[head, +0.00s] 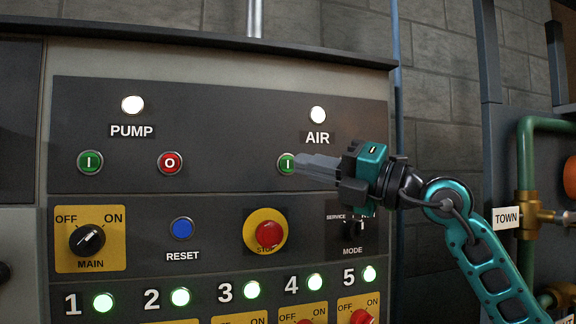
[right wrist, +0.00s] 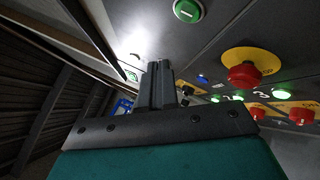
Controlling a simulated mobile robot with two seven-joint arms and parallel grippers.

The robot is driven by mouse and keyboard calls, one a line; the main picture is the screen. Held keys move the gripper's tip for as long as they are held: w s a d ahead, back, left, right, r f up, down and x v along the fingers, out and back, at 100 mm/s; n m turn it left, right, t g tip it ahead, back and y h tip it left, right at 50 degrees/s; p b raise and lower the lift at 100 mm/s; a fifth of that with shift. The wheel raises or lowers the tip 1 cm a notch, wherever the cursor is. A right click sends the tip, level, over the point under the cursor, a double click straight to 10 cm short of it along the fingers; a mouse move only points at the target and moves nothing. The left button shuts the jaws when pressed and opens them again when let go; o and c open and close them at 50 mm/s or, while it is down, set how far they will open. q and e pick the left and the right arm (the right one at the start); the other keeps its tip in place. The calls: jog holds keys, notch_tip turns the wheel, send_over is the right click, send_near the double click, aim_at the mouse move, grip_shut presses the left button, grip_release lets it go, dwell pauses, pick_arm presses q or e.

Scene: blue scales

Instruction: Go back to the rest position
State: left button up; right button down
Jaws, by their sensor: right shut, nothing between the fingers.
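My right gripper (head: 297,165) comes in from the right in the head view, its grey fingers shut and empty, pointing left. In the head view its fingertips overlap the right side of the green AIR button (head: 284,162). In the right wrist view the closed fingers (right wrist: 160,70) stand apart from a green button (right wrist: 188,10) near the top edge. I cannot tell the exact gap to the panel. My left gripper is not in view.
The control panel (head: 225,100) has lit PUMP (head: 132,104) and AIR (head: 318,114) lamps. Below are a red stop button (head: 269,234), a blue RESET button (head: 181,228) and a MODE switch (head: 352,228). Green pipes (head: 525,165) stand at the right.

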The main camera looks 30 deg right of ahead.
dwell(0.4)
jog(key=a+f+m+t+y, duration=0.2)
jog(key=a+f+m+y, duration=0.1)
jog(key=a+f+y, duration=0.3)
jog(key=s+d+f+m+g+h, duration=0.1)
jog(key=d+f+m+h, duration=0.2)
jog(key=f+m+h, duration=0.95)
jog(key=s+d+f+m+g+h, duration=0.15)
jog(key=d+f+m+h, duration=0.25)
jog(key=f+m+h, duration=0.85)
jog(key=s+a+f+m+g+y, duration=0.1)
jog(key=s+a+f+g+y, duration=0.2)
jog(key=f, duration=0.6)
jog(key=s+a+f+m+g+y, duration=0.15)
jog(key=s+f+g, duration=0.3)
jog(key=f, duration=0.45)
jog(key=s+a+f+n+g+y, duration=0.1)
jog(key=s+a+f+g+y, duration=0.2)
jog(key=s, duration=0.4)
jog(key=s+a+f+n+g+y, duration=0.1)
jog(key=s+a+f+g, duration=0.25)
jog(key=s, duration=0.25)
jog(key=w+a+f+t+y, duration=0.2)
jog(key=w+f+t, duration=0.5)
jog(key=f, duration=0.3)
jog(key=shift+w+a+t, duration=0.25)
jog(key=shift+a+t, duration=0.1)
jog(key=shift+a, duration=0.05)
